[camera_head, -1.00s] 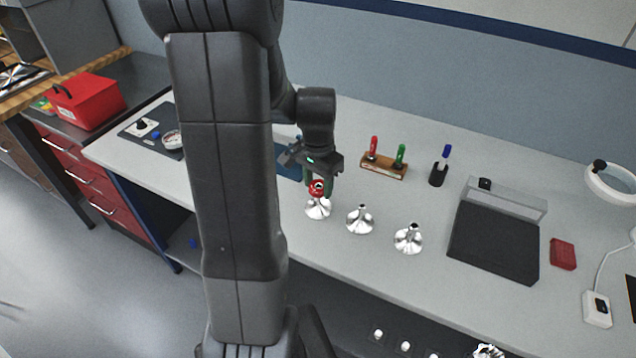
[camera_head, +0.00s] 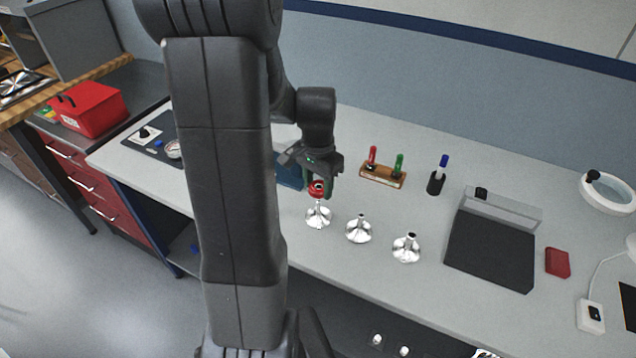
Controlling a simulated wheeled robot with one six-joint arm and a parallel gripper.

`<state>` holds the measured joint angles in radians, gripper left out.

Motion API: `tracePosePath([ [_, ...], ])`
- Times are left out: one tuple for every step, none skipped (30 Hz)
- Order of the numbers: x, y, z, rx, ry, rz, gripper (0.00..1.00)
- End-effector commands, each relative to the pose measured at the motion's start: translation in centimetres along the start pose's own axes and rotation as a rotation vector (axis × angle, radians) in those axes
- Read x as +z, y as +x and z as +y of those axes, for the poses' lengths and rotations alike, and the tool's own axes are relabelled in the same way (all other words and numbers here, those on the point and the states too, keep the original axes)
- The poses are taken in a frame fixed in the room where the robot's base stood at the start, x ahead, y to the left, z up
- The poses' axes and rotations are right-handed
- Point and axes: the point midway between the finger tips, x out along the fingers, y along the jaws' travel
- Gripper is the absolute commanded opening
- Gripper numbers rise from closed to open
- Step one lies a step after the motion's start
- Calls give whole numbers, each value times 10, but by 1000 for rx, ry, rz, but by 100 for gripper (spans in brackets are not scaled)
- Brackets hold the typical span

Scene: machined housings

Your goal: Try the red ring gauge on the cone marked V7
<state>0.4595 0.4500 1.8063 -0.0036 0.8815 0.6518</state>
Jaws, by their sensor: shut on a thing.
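My gripper (camera_head: 318,186) points down and is shut on the red ring gauge (camera_head: 316,188). The ring is just above the neck of the leftmost silver cone (camera_head: 318,216), and a small gap seems to show between them. Two more silver cones, a middle one (camera_head: 358,230) and a right one (camera_head: 406,248), stand upright on the bench in a row to the right. No marking such as V7 is readable on any cone at this size.
A wooden stand (camera_head: 383,175) with red and green handled tools is behind the cones. A blue-topped tool stands in a black holder (camera_head: 435,184). A dark plate (camera_head: 489,248) lies to the right, beside a red block (camera_head: 557,262). The bench (camera_head: 350,265) in front of the cones is clear.

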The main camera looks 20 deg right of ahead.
Motion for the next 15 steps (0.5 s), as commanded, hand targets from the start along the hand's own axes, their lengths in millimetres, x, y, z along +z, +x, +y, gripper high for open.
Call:
tracePosePath([
  [0, 0, 0, 0, 0, 0, 13],
  [0, 0, 0, 0, 0, 0, 13],
  [0, 0, 0, 0, 0, 0, 13],
  [0, -1, 0, 0, 0, 1, 13],
  [0, -2, 0, 0, 0, 1, 13],
  [0, -4, 0, 0, 0, 1, 13],
  [0, -5, 0, 0, 0, 1, 13],
  [0, -8, 0, 0, 0, 1, 13],
  [0, -11, 0, 0, 0, 1, 13],
  [0, -14, 0, 0, 0, 1, 13],
  [0, -18, 0, 0, 0, 1, 13],
  [0, -22, 0, -1, 0, 1, 13],
  [0, -25, 0, -1, 0, 1, 13],
  [0, -28, 0, -1, 0, 1, 13],
  [0, -32, 0, -1, 0, 1, 13],
])
